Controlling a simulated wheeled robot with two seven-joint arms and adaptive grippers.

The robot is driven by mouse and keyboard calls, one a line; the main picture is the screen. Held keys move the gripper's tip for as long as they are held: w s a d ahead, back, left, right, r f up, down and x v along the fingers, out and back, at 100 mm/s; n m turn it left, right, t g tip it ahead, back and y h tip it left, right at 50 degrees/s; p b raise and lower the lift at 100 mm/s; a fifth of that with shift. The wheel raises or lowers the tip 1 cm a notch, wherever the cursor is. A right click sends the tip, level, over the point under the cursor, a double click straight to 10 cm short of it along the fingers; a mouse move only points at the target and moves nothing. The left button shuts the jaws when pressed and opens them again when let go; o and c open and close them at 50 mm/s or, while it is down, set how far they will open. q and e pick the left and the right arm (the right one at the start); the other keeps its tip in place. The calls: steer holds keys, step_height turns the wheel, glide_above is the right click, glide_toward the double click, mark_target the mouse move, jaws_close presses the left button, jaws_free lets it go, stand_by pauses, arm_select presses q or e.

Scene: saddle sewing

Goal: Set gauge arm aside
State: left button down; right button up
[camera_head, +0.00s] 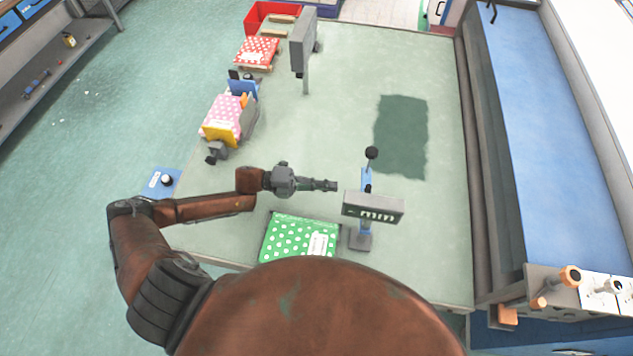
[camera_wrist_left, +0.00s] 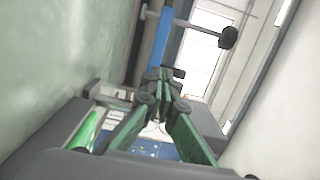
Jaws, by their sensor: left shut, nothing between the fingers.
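The gauge, with a blue upright arm (camera_head: 366,180), a black knob (camera_head: 371,153) on top and a grey panel (camera_head: 374,208) marked "mm", stands on the table near its front. Its grey foot (camera_head: 361,241) shows below the panel. In the left wrist view the black knob (camera_wrist_left: 228,38) sits on a rod beyond the fingers. My left gripper (camera_head: 333,186) is shut and empty, just left of the gauge arm; its fingers also fill the middle of the left wrist view (camera_wrist_left: 160,105). From these views I cannot tell whether they touch the gauge. My right gripper is not in view.
A pink dotted piece on a holder (camera_head: 228,113), a red dotted piece (camera_head: 258,50), a red bin (camera_head: 262,15) and a grey panel on a post (camera_head: 303,42) line the table's left side. The centre and dark patch (camera_head: 401,135) are clear.

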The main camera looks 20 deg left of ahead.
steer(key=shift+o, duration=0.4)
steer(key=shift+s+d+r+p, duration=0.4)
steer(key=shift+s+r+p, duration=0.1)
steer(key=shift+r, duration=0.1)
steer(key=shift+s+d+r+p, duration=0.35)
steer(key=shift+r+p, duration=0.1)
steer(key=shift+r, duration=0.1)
arm_select(q)
steer(key=x, duration=0.6)
steer(key=shift+d, duration=0.35)
steer(key=shift+w, duration=0.1)
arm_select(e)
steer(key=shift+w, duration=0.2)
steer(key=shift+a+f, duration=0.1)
